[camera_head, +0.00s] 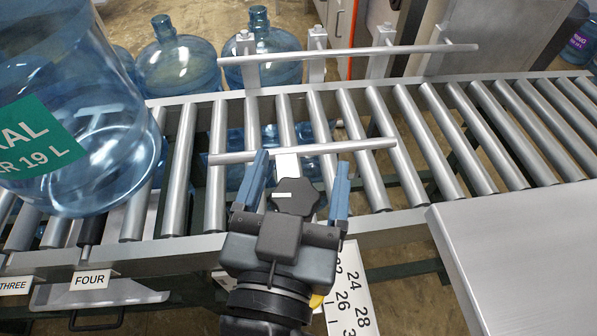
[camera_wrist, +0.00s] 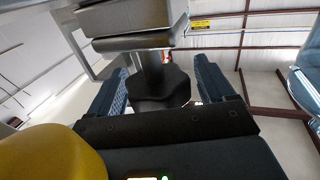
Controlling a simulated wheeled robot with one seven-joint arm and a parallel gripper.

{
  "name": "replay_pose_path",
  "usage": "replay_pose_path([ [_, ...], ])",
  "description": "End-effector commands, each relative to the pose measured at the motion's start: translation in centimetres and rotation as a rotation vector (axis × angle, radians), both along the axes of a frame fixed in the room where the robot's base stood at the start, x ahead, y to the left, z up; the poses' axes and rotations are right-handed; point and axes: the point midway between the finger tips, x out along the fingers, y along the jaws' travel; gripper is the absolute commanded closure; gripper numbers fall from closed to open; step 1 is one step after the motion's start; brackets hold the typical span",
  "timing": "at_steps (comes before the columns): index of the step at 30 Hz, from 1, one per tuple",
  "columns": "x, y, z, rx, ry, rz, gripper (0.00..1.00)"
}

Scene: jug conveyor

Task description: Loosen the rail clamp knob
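The rail clamp knob (camera_head: 294,198) is black and lobed. In the head view it sits below the near guide rail (camera_head: 360,146), beside a pale clamp block (camera_head: 288,165). My gripper (camera_head: 301,163) has its two blue fingers on either side of the knob. In the wrist view the knob (camera_wrist: 160,90) lies between the fingers of my gripper (camera_wrist: 163,85), with a gap visible on each side. The gripper is open and not closed on the knob. The knob's underside is hidden in the head view.
A large blue jug (camera_head: 80,110) with a green label stands on the rollers at left. More jugs (camera_head: 262,55) stand behind the conveyor. A far guide rail (camera_head: 430,48) runs above the rollers. A grey panel (camera_head: 530,250) is at right. A numbered scale (camera_head: 352,290) shows beside my gripper.

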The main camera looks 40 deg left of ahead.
Motion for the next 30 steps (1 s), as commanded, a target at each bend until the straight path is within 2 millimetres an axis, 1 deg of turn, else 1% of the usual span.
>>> replay_pose_path([
  [5,-0.1,0.0,0.0,0.000,0.000,0.000,0.18],
  [8,-0.6,-0.4,-0.2,-0.001,-0.001,0.000,0.18],
  [18,-5.1,-3.1,-0.3,-0.001,0.001,0.000,0.18],
  [21,-6.0,-3.7,-0.2,-0.001,0.001,0.000,0.18],
  [25,-6.6,-4.1,-0.1,0.000,0.000,-0.001,0.18],
  [30,-6.7,-4.1,0.0,0.000,0.000,-0.001,0.18],
])
